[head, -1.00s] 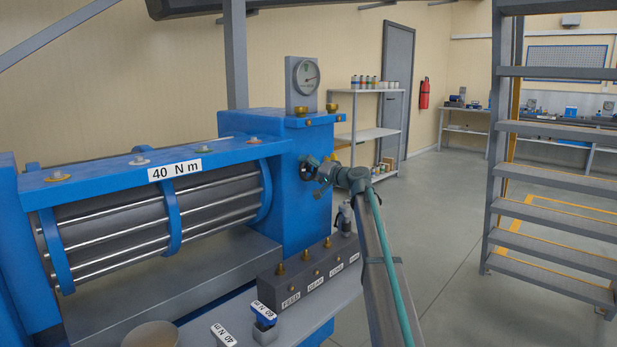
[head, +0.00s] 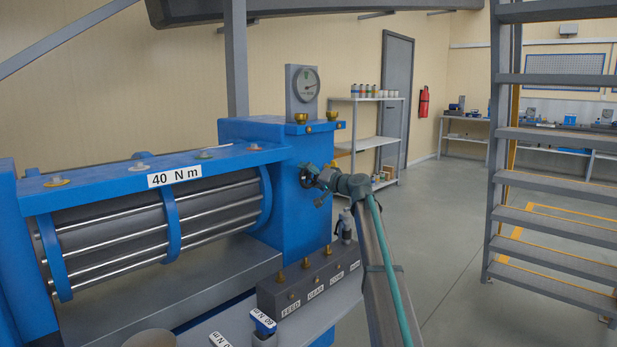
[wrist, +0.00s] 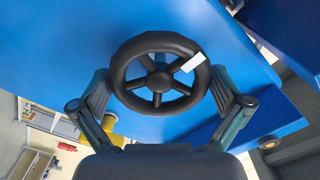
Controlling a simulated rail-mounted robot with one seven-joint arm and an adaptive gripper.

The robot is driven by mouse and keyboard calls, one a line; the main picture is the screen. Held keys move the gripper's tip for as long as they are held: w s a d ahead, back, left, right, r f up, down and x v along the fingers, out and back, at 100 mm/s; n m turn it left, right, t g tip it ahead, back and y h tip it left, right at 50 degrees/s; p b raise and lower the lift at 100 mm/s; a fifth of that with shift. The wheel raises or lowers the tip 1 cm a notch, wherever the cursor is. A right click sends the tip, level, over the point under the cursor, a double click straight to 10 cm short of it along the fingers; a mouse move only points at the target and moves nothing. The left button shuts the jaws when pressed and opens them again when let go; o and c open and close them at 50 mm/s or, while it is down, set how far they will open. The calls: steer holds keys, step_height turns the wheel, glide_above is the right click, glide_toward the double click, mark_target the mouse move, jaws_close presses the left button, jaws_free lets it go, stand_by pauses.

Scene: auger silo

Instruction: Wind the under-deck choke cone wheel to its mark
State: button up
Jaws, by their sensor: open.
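The black spoked handwheel (wrist: 158,76) faces my wrist camera in front of a blue housing wall. A white patch sits on its rim at the upper right. My gripper (wrist: 160,88) is open, with one finger on either side of the wheel's rim; I cannot tell whether they touch it. In the head view my gripper (head: 322,182) is at the right face of the blue housing (head: 285,205), and the wheel is mostly hidden there. I cannot make out a separate target mark.
A round gauge (head: 306,83) tops the housing. Metal stairs (head: 550,170) stand at right; the floor between is clear.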

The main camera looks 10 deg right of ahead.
steer(key=v, duration=1.2)
